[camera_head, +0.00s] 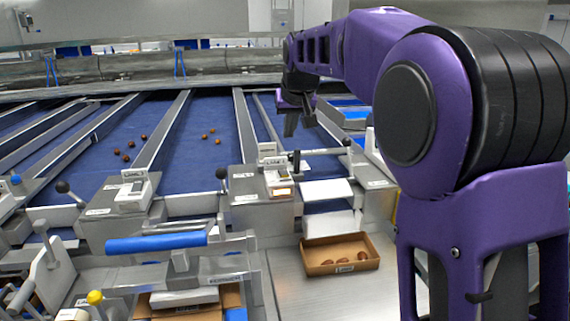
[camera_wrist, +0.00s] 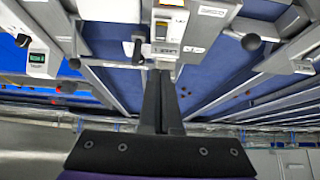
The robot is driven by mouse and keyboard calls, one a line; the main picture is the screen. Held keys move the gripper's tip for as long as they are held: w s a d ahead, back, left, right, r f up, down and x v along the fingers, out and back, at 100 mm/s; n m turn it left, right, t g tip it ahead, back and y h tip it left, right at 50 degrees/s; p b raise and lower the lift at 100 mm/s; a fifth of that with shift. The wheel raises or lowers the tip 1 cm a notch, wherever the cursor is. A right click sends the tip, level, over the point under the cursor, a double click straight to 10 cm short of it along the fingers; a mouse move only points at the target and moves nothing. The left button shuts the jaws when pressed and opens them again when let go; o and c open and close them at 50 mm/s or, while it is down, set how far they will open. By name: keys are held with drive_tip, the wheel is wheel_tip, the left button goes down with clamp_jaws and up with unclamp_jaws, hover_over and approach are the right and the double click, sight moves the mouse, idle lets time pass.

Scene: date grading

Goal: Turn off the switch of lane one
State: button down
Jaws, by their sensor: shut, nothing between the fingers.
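A small white control box (camera_head: 278,180) with a lit orange panel stands on the metal housing in the middle of the head view. A similar white box (camera_head: 133,193) stands farther left. The lane markings are too small to read surely, so I cannot tell which switch is lane one's. My gripper (camera_head: 291,122) is shut and empty, pointing down above the lanes behind the middle box. In the wrist view my gripper (camera_wrist: 161,72) points toward the middle box (camera_wrist: 168,28), which is partly beyond the fingertips. A black handle (camera_wrist: 138,48) sits beside it there.
Black-knobbed levers (camera_head: 221,173) stick up along the housings. Dates lie on the blue lanes (camera_head: 205,115). A cardboard tray (camera_head: 340,238) with dates sits on the front metal surface. A blue-handled bar (camera_head: 155,243) crosses the front left.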

hover_over(283, 173)
drive_tip(key=f, duration=0.5)
drive_tip(key=s+f, duration=0.1)
drive_tip(key=f, duration=0.2)
drive_tip(key=shift+d, duration=0.2)
wheel_tip(283, 173, down, 3)
drive_tip(key=shift+r, duration=0.2)
drive_tip(key=shift+s+f, duration=0.15)
drive_tip(key=shift+f, duration=0.6)
drive_tip(key=f+t+b, duration=0.1)
drive_tip(key=b, duration=0.3)
drive_tip(key=shift+s+f+b, duration=0.2)
drive_tip(key=shift+b, duration=0.1)
drive_tip(key=shift+r, duration=0.3)
drive_tip(key=shift+r+p, duration=0.1)
drive_tip(key=shift+p, duration=0.25)
drive_tip(key=shift+r+p, duration=0.5)
drive_tip(key=shift+r, duration=0.2)
